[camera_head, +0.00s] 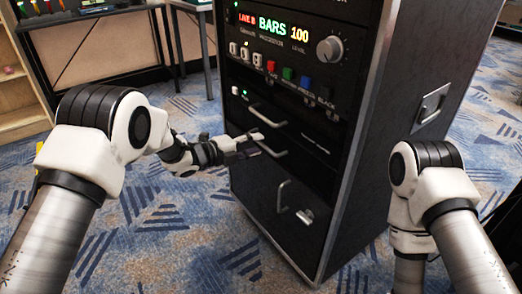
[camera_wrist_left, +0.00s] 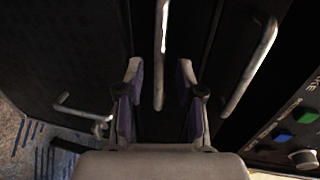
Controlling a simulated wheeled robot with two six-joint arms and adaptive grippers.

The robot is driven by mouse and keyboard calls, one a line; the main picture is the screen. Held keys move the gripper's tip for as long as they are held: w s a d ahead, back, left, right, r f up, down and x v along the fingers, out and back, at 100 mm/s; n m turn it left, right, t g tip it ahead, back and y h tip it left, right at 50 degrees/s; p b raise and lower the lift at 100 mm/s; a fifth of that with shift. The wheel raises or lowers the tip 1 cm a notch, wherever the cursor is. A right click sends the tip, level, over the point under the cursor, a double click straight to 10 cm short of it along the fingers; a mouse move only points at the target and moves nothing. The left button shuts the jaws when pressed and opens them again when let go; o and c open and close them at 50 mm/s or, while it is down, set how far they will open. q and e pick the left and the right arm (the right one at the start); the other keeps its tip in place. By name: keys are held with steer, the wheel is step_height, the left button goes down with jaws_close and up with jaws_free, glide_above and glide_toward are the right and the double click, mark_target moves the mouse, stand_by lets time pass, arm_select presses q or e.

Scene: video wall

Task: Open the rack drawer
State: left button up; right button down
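The black equipment rack (camera_head: 400,150) stands in front of me with metal-edged corners. Its front has an upper drawer handle (camera_head: 268,118), a middle drawer handle (camera_head: 272,151) and a bottom handle (camera_head: 281,197) beside a small latch or lock. My left gripper (camera_head: 250,140) is at the rack front by the middle handle. In the left wrist view the left gripper (camera_wrist_left: 159,80) is open, with the middle handle (camera_wrist_left: 161,55) running between its fingers. Contact is not visible. The upper handle (camera_wrist_left: 250,65) lies right of the fingers, the bottom handle (camera_wrist_left: 80,112) left. The drawers look closed. My right gripper is out of view.
Above the drawers is a control panel with a lit display (camera_head: 270,28), a knob (camera_head: 330,48) and coloured buttons (camera_head: 288,73). A wooden shelf (camera_head: 18,100) and a desk (camera_head: 90,12) stand at the left. The patterned carpet left of the rack is clear.

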arm_select(q)
steer(key=x, duration=0.2)
steer(key=shift+w+d+f+b, duration=0.15)
steer(key=shift+w+d+b, duration=0.05)
steer(key=shift+d+b, duration=0.1)
jaws_close()
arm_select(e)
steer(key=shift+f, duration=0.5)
